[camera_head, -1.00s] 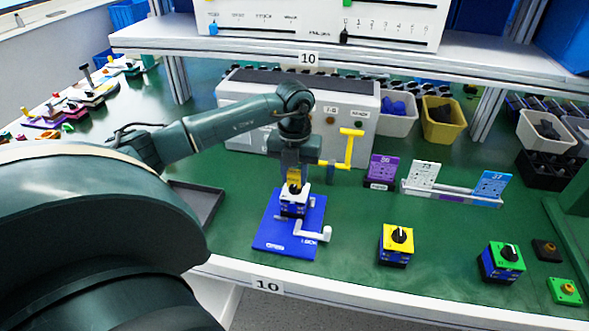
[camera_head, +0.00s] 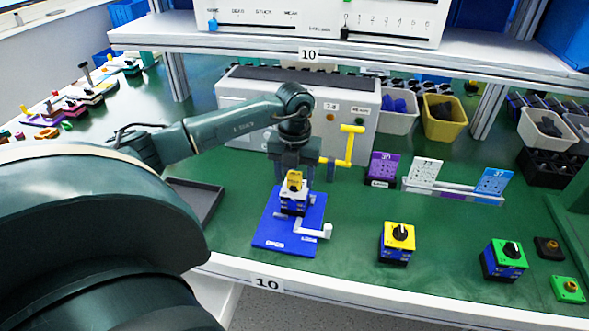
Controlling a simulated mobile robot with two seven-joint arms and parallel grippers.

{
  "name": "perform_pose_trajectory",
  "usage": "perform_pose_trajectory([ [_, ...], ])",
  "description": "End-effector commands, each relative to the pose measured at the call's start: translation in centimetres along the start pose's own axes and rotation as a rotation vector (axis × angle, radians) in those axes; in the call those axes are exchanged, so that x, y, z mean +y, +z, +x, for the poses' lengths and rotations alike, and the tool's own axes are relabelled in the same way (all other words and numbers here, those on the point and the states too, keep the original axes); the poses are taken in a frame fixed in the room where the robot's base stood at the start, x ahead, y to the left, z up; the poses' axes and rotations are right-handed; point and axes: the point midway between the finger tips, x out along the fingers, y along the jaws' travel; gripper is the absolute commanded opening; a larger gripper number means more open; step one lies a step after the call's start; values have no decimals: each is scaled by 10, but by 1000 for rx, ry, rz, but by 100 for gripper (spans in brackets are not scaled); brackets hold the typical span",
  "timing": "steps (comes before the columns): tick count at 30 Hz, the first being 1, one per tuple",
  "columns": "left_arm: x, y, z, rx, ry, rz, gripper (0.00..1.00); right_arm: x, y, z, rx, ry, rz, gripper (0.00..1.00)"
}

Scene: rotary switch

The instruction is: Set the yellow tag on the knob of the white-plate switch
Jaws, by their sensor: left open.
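The white-plate switch (camera_head: 286,211) stands on the blue board at the middle of the table. The yellow tag (camera_head: 295,181) stands upright at the switch's knob, with a dark mark on its face. It appears to rest on the knob, and it hides most of it. My left gripper (camera_head: 295,172) is open, pointing down just above and behind the tag, with its fingers apart on either side. I cannot tell whether a finger still touches the tag. My right gripper is not in view.
A blue board (camera_head: 270,236) with a white crank handle (camera_head: 327,232) lies under the switch. A yellow-plate switch (camera_head: 398,238) and a green-plate switch (camera_head: 505,253) stand to the right. Behind are a grey box with a yellow handle (camera_head: 350,148) and a card rack (camera_head: 450,192).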

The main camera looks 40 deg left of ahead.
Motion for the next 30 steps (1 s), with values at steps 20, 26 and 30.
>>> perform_pose_trajectory([
  [20, 0, 1, -80, -6, -3, 0, 55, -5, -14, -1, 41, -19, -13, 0],
  [26, 0, 0, -116, -3, -2, 0, 55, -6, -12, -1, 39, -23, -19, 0],
  [30, 0, 0, -128, -1, -1, 0, 55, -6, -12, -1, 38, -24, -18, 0],
])
